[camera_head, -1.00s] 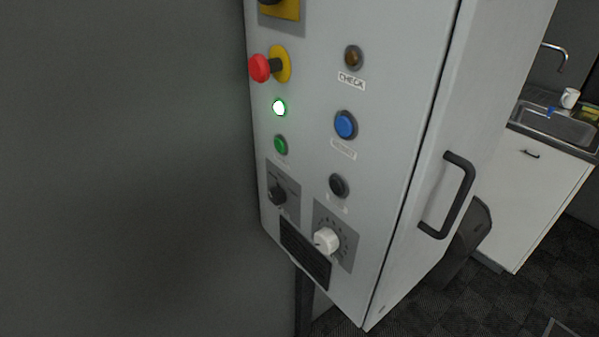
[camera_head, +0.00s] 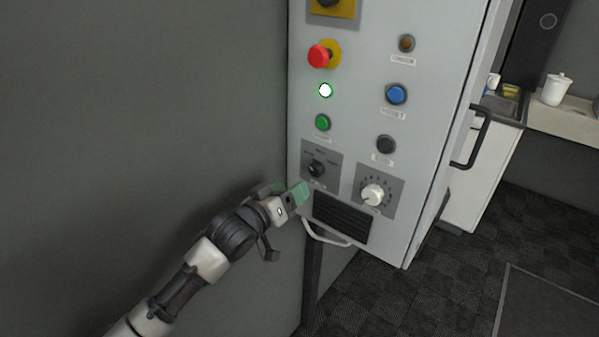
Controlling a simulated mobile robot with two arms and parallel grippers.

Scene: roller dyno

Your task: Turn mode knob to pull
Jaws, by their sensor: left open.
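The black mode knob (camera_head: 315,169) sits on a grey plate (camera_head: 334,158) low on the left of the grey control cabinet (camera_head: 440,85). Its small labels are too blurred to read. My left gripper (camera_head: 292,192) is open, with greenish fingertips, just below and left of the black knob. No contact with the knob is visible. My right gripper does not show.
A red emergency button (camera_head: 321,55), green button (camera_head: 322,122), blue button (camera_head: 396,95) and black button (camera_head: 386,144) stick out above. A door handle (camera_head: 474,137) is on the cabinet's right side.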

